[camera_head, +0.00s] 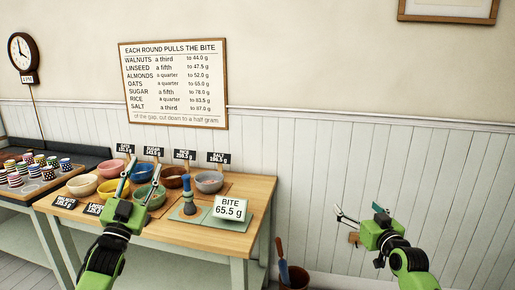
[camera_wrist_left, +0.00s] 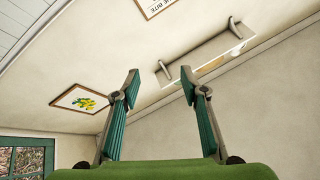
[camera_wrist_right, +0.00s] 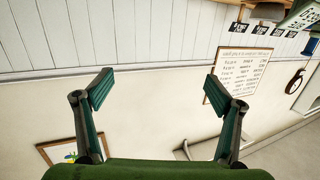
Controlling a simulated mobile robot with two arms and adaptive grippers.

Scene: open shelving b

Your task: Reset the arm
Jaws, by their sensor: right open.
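My left gripper (camera_head: 141,176) is raised in front of the table and overlaps the bowls in the head view. In the left wrist view its two fingers (camera_wrist_left: 160,82) stand apart with nothing between them; the gap is narrower than the right one's. My right gripper (camera_head: 357,211) hangs to the right of the table, before the panelled wall. In the right wrist view its fingers (camera_wrist_right: 158,84) are spread wide and empty. Both wrist cameras look at walls and ceiling, with no object near the fingertips.
Patterned cups (camera_head: 15,179) stand at far left. A brown bin (camera_head: 294,278) is on the floor.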

